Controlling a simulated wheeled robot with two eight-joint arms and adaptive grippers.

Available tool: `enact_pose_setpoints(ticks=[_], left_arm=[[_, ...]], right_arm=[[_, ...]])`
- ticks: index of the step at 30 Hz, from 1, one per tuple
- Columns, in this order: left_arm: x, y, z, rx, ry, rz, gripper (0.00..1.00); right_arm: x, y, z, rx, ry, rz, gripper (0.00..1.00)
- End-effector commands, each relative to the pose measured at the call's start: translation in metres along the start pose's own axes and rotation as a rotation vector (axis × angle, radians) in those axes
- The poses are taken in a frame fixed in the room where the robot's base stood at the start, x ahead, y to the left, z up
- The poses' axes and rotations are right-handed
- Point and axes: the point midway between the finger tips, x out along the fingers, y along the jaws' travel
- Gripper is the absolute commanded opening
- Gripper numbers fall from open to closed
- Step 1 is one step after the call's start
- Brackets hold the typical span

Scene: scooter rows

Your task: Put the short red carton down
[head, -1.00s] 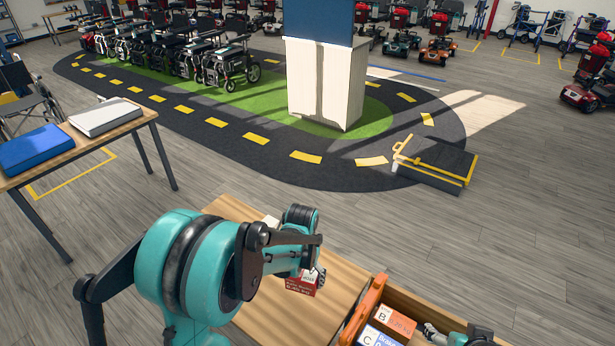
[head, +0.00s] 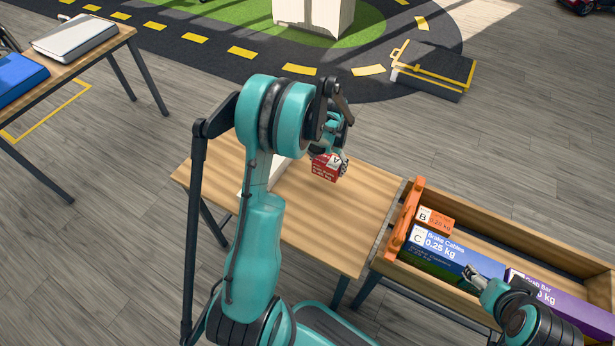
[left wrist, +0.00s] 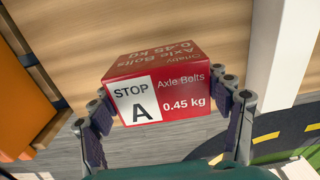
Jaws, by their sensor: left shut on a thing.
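The short red carton (head: 327,167) is held by my left gripper (head: 334,153) over the small wooden table (head: 345,225). In the left wrist view the carton (left wrist: 160,85) is labelled Axle Bolts, A, STOP, 0.45 kg. Both fingers of the left gripper (left wrist: 171,112) are against its sides. Whether its underside touches the tabletop I cannot tell. My right gripper (head: 474,279) is low at the right, over the wooden crate (head: 553,245), near the blue carton; its finger state is unclear.
The crate, with an orange end bar (head: 402,220), holds an orange carton B (head: 436,219), a blue carton C (head: 445,257) and a purple carton (head: 560,302). A white object (head: 262,178) stands on the table, partly behind my left arm. Bare tabletop lies in front of the red carton.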

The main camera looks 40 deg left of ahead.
Motion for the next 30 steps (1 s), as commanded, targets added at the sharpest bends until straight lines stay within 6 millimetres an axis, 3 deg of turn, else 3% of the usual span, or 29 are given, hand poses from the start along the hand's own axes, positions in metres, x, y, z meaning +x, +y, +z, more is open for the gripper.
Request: enact_pose_setpoints(ticks=[3, 9, 14, 21, 30], left_arm=[[0.02, -0.027, 0.007, -0.006, 0.0, 0.0, 0.3], [0.034, -0.052, 0.015, -0.002, 0.0, 0.0, 0.3], [0.041, -0.056, 0.016, 0.001, 0.0, 0.0, 0.3], [0.075, -0.056, 0.015, 0.0, 0.0, 0.0, 0.3], [0.075, -0.055, 0.016, 0.0, 0.0, 0.0, 0.3]], right_arm=[[0.011, 0.0, 0.008, 0.0, 0.0, 0.0, 0.72], [0.017, 0.0, 0.012, 0.0, 0.0, 0.0, 0.72], [0.02, 0.0, 0.014, 0.0, 0.0, 0.0, 0.72], [0.034, 0.0, 0.025, 0.0, 0.0, 0.0, 0.72], [0.034, 0.0, 0.024, 0.0, 0.0, 0.0, 0.72]])
